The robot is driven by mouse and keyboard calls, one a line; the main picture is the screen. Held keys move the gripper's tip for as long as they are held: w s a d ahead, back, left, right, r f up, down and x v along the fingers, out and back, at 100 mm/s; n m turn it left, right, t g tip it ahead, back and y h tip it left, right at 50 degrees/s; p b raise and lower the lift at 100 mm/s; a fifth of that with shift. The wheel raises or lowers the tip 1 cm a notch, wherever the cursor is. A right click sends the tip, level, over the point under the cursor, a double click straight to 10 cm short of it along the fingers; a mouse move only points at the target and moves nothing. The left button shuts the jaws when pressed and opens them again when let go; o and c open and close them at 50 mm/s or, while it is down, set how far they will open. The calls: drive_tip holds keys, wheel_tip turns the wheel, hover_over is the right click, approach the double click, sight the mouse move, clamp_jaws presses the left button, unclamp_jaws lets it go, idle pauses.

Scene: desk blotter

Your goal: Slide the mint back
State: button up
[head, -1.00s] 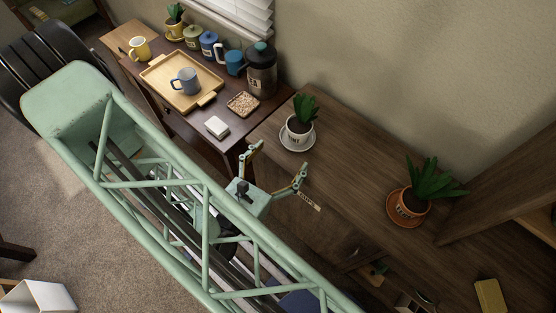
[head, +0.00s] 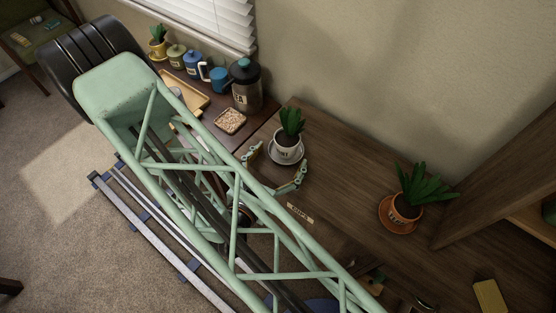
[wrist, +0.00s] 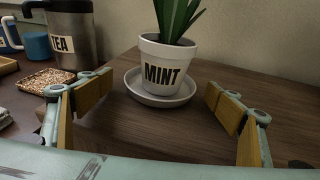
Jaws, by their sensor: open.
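The mint is a green plant in a white pot (head: 287,150) lettered MINT, standing upright on a white saucer (head: 272,155) on the brown wooden desk. The pot (wrist: 167,66) and its saucer (wrist: 135,87) are centred in the wrist view. My gripper (head: 277,167) is open, its fingers spread on either side of the front of the saucer. In the wrist view my gripper (wrist: 158,106) shows padded fingers left and right, with a gap to the pot on both sides. Nothing is between the fingertips except desk and saucer edge.
A second plant in a terracotta pot (head: 405,207) stands to the right. A label strip (head: 300,213) lies on the desk front. A TEA canister (head: 245,86), a coaster-like tray (head: 230,121) and mugs stand left. The desk behind the mint is clear up to the wall.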

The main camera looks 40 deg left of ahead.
drive_tip(key=shift+x, duration=1.15)
drive_tip(key=shift+c, duration=0.5)
drive_tip(key=c, duration=0.8)
